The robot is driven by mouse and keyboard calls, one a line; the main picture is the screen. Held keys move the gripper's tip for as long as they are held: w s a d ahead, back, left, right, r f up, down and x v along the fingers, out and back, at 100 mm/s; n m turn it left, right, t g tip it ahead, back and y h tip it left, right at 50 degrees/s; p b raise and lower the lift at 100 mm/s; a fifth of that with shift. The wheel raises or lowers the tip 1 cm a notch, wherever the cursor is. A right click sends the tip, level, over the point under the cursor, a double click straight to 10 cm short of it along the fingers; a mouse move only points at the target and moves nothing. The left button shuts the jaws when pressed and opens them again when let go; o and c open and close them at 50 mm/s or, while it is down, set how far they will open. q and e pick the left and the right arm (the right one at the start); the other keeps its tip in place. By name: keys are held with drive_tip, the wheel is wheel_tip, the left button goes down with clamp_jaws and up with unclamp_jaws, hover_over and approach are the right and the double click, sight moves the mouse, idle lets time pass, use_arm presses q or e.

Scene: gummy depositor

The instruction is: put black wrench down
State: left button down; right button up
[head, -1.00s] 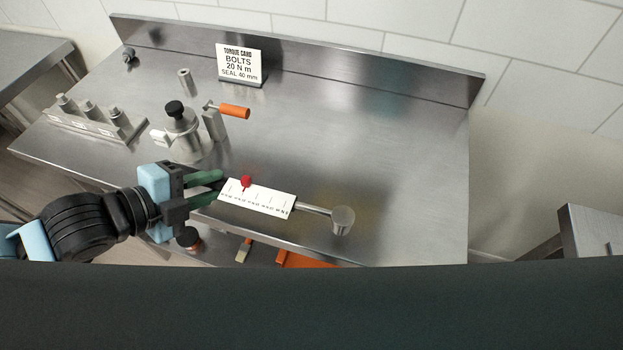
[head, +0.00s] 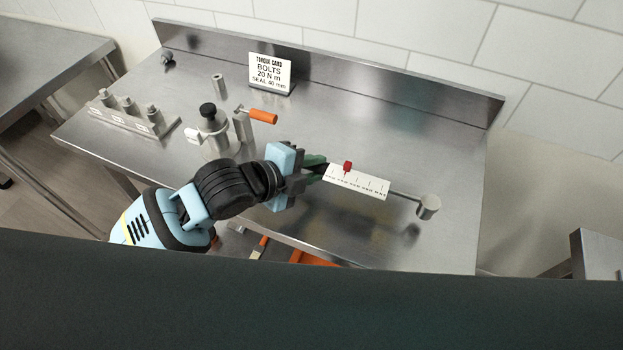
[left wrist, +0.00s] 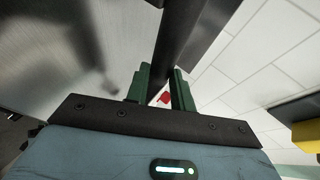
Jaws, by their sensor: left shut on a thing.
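The black wrench (head: 357,183) carries a white scale plate with a red pointer, a thin shaft and a round metal head at its right end. My left gripper (head: 312,167) is shut on its left end, and the fingers hide most of the handle. The wrench is held over the steel bench (head: 350,125), with a dark shadow or reflection below its head, apart from it. In the left wrist view, the dark bar of the wrench (left wrist: 178,35) runs up from between the green fingers (left wrist: 161,88). My right gripper is not in view.
A metal fixture with a black knob (head: 209,111) and an orange-handled tool (head: 262,116) stand left of the gripper. A socket rack (head: 127,117) is farther left. A torque card (head: 270,70) stands at the back. The bench's middle and right are clear.

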use_arm(q)
drive_tip(key=shift+f, duration=1.7)
drive_tip(key=c, duration=1.2)
unclamp_jaws()
drive_tip(key=shift+f, duration=0.1)
drive_tip(key=v, duration=1.2)
